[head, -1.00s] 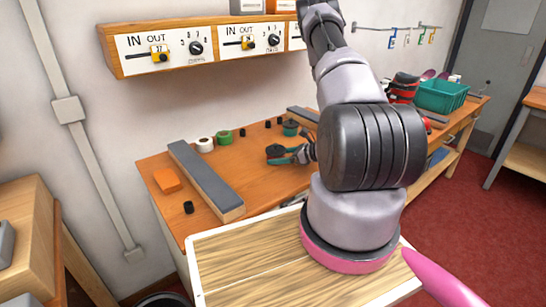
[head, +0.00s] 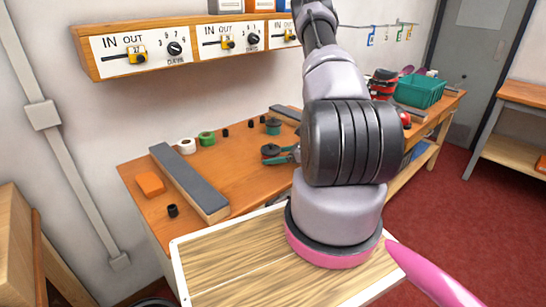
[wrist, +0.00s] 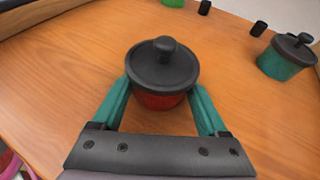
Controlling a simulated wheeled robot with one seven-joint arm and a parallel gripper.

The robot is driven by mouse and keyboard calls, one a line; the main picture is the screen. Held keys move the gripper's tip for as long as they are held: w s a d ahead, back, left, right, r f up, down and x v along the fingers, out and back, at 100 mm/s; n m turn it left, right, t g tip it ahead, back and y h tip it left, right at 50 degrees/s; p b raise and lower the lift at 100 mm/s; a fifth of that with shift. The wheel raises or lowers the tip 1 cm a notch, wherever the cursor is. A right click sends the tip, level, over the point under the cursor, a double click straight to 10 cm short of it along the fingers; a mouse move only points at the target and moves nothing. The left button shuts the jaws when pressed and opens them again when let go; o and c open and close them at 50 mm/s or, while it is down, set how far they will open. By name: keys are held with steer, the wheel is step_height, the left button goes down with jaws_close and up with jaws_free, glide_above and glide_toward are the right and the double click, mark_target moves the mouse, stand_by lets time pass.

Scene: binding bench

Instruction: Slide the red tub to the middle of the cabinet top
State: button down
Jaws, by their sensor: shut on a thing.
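The red tub (wrist: 160,98) with a black knobbed lid stands upright on the orange wooden top (wrist: 60,90) in the wrist view. In the head view its dark lid (head: 270,150) shows towards the back, while its red side is mostly hidden. My gripper (wrist: 161,92) has its teal fingers on both sides of the tub, shut on it. The gripper (head: 278,155) also shows in the head view, left of my dark wrist. A teal tub (wrist: 280,62) with a black lid stands apart, to the right in the wrist view.
A long grey-topped block (head: 190,178), an orange block (head: 150,184) and a small black cylinder (head: 172,210) lie to the left. White (head: 186,146) and green (head: 207,138) rolls stand behind. A teal crate (head: 420,92) is far right. Bare wood lies left of the tub.

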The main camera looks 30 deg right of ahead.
steer(key=shift+s+d+f, duration=0.15)
steer(key=shift+d+f, duration=0.05)
steer(key=shift+c, duration=0.4)
jaws_free()
steer(key=shift+o, duration=0.4)
steer(key=shift+a, duration=0.1)
